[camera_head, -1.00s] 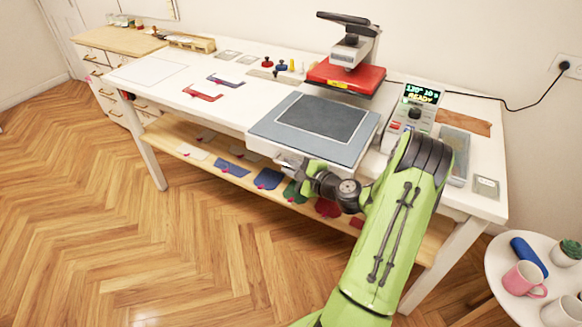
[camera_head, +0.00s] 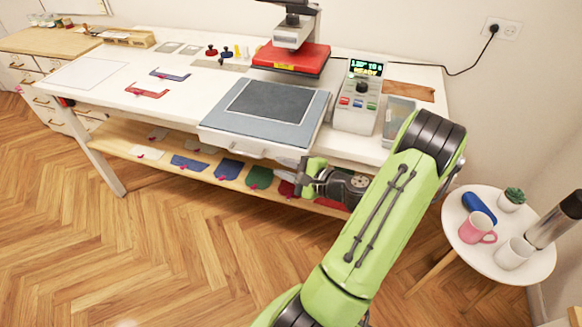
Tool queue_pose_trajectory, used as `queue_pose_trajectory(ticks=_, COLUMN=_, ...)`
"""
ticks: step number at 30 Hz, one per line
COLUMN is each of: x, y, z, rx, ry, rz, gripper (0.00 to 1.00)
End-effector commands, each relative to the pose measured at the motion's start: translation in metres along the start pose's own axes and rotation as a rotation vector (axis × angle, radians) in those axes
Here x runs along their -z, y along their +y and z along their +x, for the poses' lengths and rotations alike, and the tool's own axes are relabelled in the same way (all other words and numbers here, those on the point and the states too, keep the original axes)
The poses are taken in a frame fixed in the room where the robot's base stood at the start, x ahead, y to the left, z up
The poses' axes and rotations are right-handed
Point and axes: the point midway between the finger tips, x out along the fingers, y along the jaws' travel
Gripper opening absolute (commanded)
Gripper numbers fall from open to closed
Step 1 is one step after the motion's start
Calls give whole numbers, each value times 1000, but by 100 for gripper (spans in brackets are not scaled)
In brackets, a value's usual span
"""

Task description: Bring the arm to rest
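My green arm reaches up from the bottom of the head view, and its forearm bends down and left.
The heat press has a raised red upper plate (camera_head: 290,60) and a control box (camera_head: 355,117). A lower shelf (camera_head: 130,150) holds several coloured pieces. At right, a round side table (camera_head: 475,255) holds a pink mug (camera_head: 475,228). Floor at left is clear.

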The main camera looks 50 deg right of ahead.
Motion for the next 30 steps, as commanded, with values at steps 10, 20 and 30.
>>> queue_pose_trajectory(ticks=10, x=0, y=0, z=-24, rx=-1, ry=-2, rz=-1, gripper=23)
queue_pose_trajectory(ticks=20, x=0, y=0, z=-24, rx=-1, ry=-1, rz=0, gripper=23)
queue_pose_trajectory(ticks=30, x=-92, y=24, z=15, rx=-367, ry=-183, rz=-376, gripper=23)
